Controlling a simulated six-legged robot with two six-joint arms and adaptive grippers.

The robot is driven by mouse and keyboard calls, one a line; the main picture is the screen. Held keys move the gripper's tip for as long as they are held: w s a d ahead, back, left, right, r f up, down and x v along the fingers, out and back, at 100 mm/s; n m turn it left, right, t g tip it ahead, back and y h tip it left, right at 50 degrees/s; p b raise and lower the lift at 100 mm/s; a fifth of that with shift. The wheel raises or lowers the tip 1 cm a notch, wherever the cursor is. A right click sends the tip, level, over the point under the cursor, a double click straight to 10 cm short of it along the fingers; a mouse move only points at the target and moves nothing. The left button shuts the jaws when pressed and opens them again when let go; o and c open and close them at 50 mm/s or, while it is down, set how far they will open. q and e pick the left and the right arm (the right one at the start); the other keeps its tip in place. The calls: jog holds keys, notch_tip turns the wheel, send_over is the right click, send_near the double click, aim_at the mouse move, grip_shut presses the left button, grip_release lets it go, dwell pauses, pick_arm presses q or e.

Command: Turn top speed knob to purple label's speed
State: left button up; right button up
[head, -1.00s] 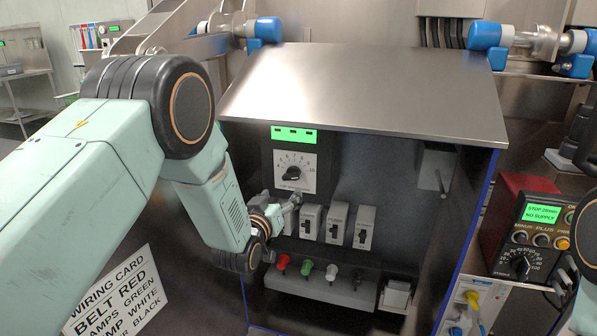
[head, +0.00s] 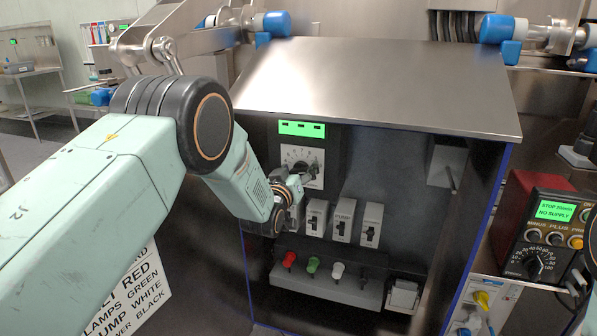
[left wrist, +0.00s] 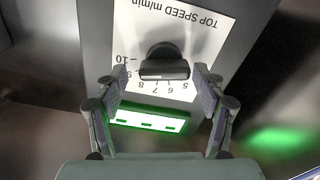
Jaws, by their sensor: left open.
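The top speed knob (left wrist: 164,66) is black with a raised bar grip, on a white dial plate (left wrist: 205,22) lettered TOP SPEED m/min. In the left wrist view the picture is upside down, and 5 to 10 can be read. The knob also shows in the head view (head: 299,168). My left gripper (left wrist: 158,88) is open, one finger on each side of the knob, with visible gaps. In the head view my left gripper (head: 292,188) is in front of the dial's lower part. I cannot make out a purple label. My right gripper is out of view.
A lit green display (head: 302,129) is above the dial. Several grey switches (head: 342,220) and a ledge with coloured levers (head: 337,271) sit below. A metal hood (head: 370,85) overhangs the cabinet. A control box (head: 548,235) stands at right, a wiring card (head: 130,295) lower left.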

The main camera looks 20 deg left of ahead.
pick_arm(q)
jog(key=shift+w+a+f, duration=0.3)
jog(key=shift+f, duration=0.05)
jog(key=shift+s+d+r, duration=0.2)
jog(key=shift+r, duration=0.05)
jog(key=c, duration=0.4)
jog(key=shift+w+a+f, duration=0.1)
jog(key=c, duration=0.8)
